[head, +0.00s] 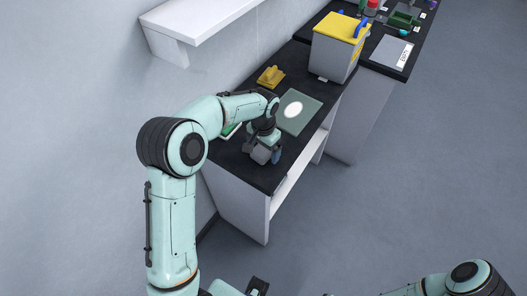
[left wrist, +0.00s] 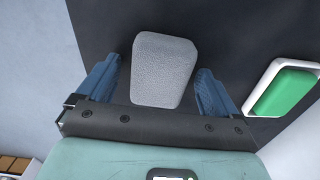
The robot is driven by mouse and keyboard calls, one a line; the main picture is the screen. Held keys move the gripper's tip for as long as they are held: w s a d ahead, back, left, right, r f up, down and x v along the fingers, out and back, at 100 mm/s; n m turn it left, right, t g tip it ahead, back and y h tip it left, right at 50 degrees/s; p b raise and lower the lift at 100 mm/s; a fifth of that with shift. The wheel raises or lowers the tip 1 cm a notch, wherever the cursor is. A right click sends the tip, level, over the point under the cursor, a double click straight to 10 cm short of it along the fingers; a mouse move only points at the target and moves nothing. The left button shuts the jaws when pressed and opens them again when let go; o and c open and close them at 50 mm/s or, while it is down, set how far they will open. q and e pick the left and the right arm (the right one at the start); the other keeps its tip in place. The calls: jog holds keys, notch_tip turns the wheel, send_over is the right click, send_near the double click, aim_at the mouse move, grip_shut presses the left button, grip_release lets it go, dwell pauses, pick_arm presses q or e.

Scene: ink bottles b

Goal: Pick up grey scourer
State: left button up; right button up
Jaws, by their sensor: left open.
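The grey scourer (left wrist: 162,72) shows in the left wrist view as a pale grey, rounded block on the dark bench top. My left gripper (left wrist: 158,68) is open, with one blue finger on each side of the scourer and gaps between the fingers and its sides. Whether the fingertips are down at its height I cannot tell. In the head view my left gripper (head: 268,155) is over the near end of the bench, and the scourer cannot be made out there.
A white dish with a green block (left wrist: 287,91) lies right of the scourer. On the bench (head: 240,168) are a green-grey mat with a white disc (head: 293,109), a yellow object (head: 271,76) and a grey box with yellow lid (head: 335,52). A white shelf (head: 200,20) juts from the wall.

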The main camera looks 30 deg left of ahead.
aim_at(263, 149)
pick_arm(q)
jog(key=c, duration=1)
jog(key=shift+c, duration=0.2)
notch_tip(263, 149, up, 20)
jog(key=p, duration=0.3)
pick_arm(e)
jog(key=r, duration=0.1)
jog(key=w+r, duration=0.2)
jog(key=shift+w+r, duration=0.25)
jog(key=shift+r, duration=0.15)
